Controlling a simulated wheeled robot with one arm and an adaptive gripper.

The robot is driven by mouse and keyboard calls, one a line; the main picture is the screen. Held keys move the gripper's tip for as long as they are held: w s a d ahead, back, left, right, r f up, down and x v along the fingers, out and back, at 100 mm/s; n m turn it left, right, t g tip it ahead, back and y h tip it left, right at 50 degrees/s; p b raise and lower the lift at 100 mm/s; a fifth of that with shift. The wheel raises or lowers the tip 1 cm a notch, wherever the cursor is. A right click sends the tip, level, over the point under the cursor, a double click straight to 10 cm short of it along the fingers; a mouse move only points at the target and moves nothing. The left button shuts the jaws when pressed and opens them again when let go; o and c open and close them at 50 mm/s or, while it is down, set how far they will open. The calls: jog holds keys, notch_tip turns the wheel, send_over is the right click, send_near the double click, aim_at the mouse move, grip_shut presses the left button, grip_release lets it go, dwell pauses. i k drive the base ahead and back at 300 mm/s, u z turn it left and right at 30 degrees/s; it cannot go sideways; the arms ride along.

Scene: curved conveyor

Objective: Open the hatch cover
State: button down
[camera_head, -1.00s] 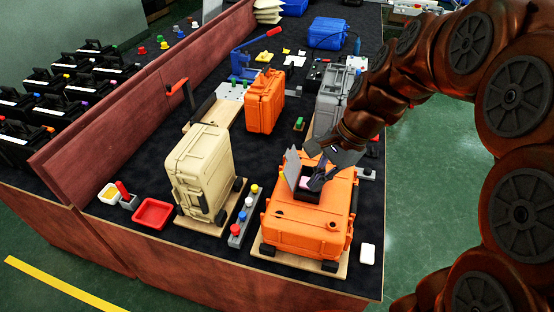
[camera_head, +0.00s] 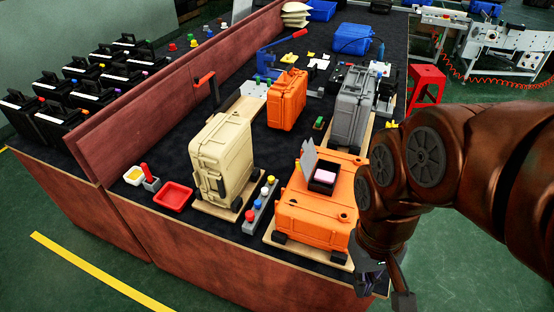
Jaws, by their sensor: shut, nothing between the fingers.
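The hatch cover (camera_head: 309,156) is a thin grey plate on top of the near orange case (camera_head: 303,212). It stands raised and tilted at the left side of a dark square opening (camera_head: 322,178) with a pink block (camera_head: 325,176) in it. My gripper (camera_head: 386,290) hangs low at the right, beside the table's front right corner and apart from the case and cover. It is shut and empty.
A beige case (camera_head: 224,160) stands left of the orange case, with a strip of coloured buttons (camera_head: 260,205) between them. A red tray (camera_head: 172,196) lies at the table's front. Another orange case (camera_head: 287,100) and a grey case (camera_head: 351,108) stand behind.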

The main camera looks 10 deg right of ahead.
aim_at(307, 162)
jog(key=u, duration=0.3)
jog(key=k, duration=0.4)
jog(key=u, duration=1.2)
jog(key=i, duration=0.8)
jog(key=z, duration=0.15)
